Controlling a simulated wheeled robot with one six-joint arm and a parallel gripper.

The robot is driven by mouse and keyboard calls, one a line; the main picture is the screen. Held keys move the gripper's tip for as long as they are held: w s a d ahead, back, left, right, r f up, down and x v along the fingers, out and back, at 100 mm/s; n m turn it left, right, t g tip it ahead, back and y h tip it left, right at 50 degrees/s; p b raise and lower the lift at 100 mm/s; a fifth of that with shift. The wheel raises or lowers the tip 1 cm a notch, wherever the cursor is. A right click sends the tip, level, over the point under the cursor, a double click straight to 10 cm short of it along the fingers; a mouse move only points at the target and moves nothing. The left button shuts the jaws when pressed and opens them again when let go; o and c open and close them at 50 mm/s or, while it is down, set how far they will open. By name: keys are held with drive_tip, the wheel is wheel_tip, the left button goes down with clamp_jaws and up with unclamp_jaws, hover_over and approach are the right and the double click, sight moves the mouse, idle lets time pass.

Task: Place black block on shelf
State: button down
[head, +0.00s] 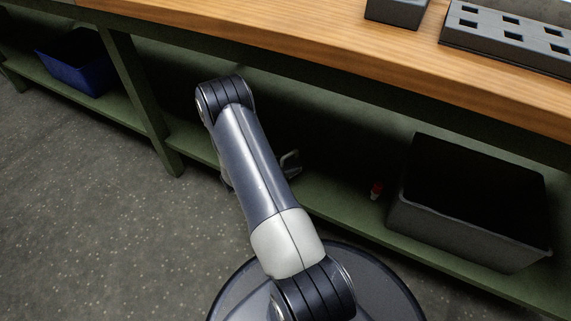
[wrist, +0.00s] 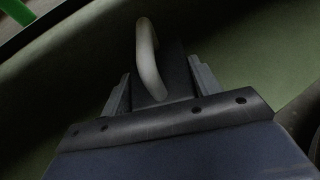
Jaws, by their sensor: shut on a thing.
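In the wrist view my gripper (wrist: 160,88) is shut on the black block (wrist: 176,72), with one grey finger on each side of it. A pale grey looped handle (wrist: 147,60) stands out in front of the block. The green shelf (wrist: 270,55) fills the background; I cannot tell whether the block touches it. In the head view the lower green shelf (head: 338,210) runs under the bench, and my arm reaches to its edge. The arm hides the block there and most of the gripper; only a small grey part shows beside the arm.
A blue bin (head: 75,62) is at far left. A green leg (head: 140,100) stands left of my arm. The wooden bench top (head: 300,35) overhangs the shelf.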

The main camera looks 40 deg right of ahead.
drive_tip(key=shift+w+r, duration=0.1)
drive_tip(key=shift+r, duration=0.1)
drive_tip(key=c, duration=0.9)
unclamp_jaws()
drive_tip(key=shift+f, duration=0.3)
drive_tip(key=o, duration=0.5)
drive_tip(key=shift+a+r, duration=0.15)
drive_tip(key=shift+r, duration=0.1)
drive_tip(key=p+v, duration=0.4)
drive_tip(key=v, duration=0.7)
drive_tip(key=shift+a, duration=0.35)
